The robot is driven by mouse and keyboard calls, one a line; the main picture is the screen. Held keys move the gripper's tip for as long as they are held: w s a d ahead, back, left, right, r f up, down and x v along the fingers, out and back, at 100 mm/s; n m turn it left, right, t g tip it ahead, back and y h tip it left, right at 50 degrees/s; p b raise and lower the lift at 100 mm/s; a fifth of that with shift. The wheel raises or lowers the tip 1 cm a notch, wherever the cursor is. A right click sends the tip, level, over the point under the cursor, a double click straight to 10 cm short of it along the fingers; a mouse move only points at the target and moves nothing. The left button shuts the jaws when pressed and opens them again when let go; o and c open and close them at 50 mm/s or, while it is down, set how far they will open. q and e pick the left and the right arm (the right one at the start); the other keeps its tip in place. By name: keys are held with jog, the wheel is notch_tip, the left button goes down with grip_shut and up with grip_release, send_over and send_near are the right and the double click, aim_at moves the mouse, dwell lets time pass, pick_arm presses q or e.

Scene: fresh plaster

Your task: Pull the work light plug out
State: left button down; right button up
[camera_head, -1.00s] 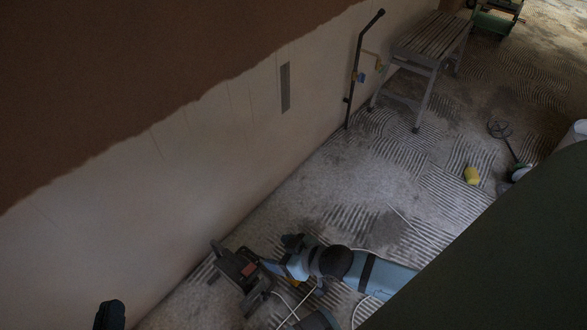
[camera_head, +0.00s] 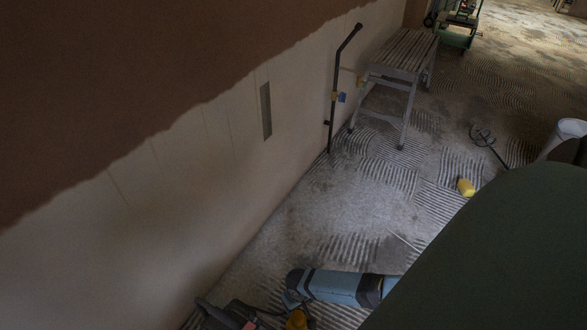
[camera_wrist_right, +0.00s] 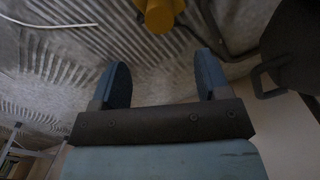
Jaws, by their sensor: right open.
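My right gripper (camera_wrist_right: 162,60) is open and empty in the right wrist view, with its two blue fingers spread wide. A yellow piece (camera_wrist_right: 159,14) lies beyond the gap between the fingertips, cut off by the top edge. A dark cable (camera_wrist_right: 232,55) runs beside it. I cannot tell whether the yellow piece is the work light plug or its socket. In the head view a yellow-orange piece (camera_head: 297,320) shows at the bottom edge, below my blue right arm. My left gripper is not in view.
A dark object with a red part (camera_head: 232,316) lies by the wall at the bottom. A slatted step bench (camera_head: 402,52) and a dark pole (camera_head: 335,95) stand along the wall. A yellow item (camera_head: 466,187) lies on the ridged floor, which is clear in the middle.

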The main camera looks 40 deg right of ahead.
aim_at(298, 315)
notch_tip(298, 315, down, 8)
jog(key=b, duration=0.4)
jog(key=shift+s+r, duration=0.1)
jog(key=shift+r, duration=0.05)
notch_tip(298, 315, down, 4)
jog(key=b, duration=0.3)
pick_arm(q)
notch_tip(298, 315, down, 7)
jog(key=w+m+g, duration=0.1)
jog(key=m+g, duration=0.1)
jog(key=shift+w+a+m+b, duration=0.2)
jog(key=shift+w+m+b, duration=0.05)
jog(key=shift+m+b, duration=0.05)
pick_arm(e)
jog(key=shift+f, duration=0.65)
